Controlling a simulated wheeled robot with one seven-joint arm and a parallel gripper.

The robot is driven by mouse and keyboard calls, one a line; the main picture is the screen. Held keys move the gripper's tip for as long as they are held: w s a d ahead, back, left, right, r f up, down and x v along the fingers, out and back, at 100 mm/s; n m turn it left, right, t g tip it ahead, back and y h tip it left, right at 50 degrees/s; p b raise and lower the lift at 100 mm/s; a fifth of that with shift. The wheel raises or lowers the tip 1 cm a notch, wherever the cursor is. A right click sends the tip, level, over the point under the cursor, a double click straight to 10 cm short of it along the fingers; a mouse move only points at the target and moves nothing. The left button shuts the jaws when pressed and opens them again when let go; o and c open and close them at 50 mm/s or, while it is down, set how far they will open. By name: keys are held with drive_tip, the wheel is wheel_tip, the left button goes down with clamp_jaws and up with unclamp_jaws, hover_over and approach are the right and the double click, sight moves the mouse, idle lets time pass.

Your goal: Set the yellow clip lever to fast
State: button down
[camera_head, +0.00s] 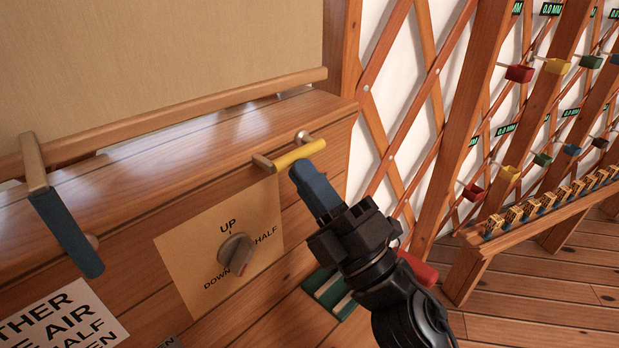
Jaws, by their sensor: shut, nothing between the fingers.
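A lever with a yellow grip (301,154) sits at the right end of the wooden ledge under the tan panel. It lies nearly level across the front edge, with a wooden tip at its left end and a round peg just behind it. My gripper (297,172) is shut and empty, its blue fingers pointing up and left. The fingertips are right at the underside of the yellow grip; I cannot tell whether they touch it. No "fast" marking is readable near the lever.
A tan plate with a grey knob (238,252) reads UP, HALF and DOWN. A blue-gripped lever (66,231) hangs at the left. A lettered white sign (62,318) is below. Lattice with coloured clips and a wooden rack (560,203) stand at the right.

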drive_tip(key=shift+s+r+m+h, duration=0.1)
drive_tip(key=shift+r+m+h, duration=0.1)
drive_tip(key=shift+m+h, duration=0.25)
drive_tip(key=shift+a+r+m+t+h+p, duration=0.1)
drive_tip(key=shift+r+m+t+h+p, duration=0.4)
drive_tip(key=shift+m+h, duration=0.9)
drive_tip(key=shift+r+m+t+h+p, duration=0.4)
drive_tip(key=shift+m+t+h+p, duration=0.3)
drive_tip(key=shift+m, duration=1.35)
drive_tip(key=shift+a+r+m+t+h+p, duration=0.1)
drive_tip(key=shift+r+m+t+h+p, duration=0.4)
drive_tip(key=shift+m+h, duration=0.95)
drive_tip(key=shift+d+r+m+h, duration=0.15)
drive_tip(key=shift+m+h, duration=0.15)
drive_tip(key=shift+m, duration=0.45)
drive_tip(key=shift+d+r+m+h, duration=0.15)
drive_tip(key=shift+m+h, duration=0.15)
drive_tip(key=shift+m, duration=0.4)
drive_tip(key=m+h, duration=0.1)
drive_tip(key=m, duration=0.1)
drive_tip(key=w+r+m+g+h+p, duration=0.1)
drive_tip(key=m, duration=0.1)
drive_tip(key=d+r+m+g+h, duration=0.1)
drive_tip(key=m, duration=0.2)
drive_tip(key=shift+w+r+h+p, duration=0.15)
drive_tip(key=shift+w+h+p, duration=0.15)
drive_tip(key=shift+h, duration=0.1)
drive_tip(key=shift+s, duration=0.1)
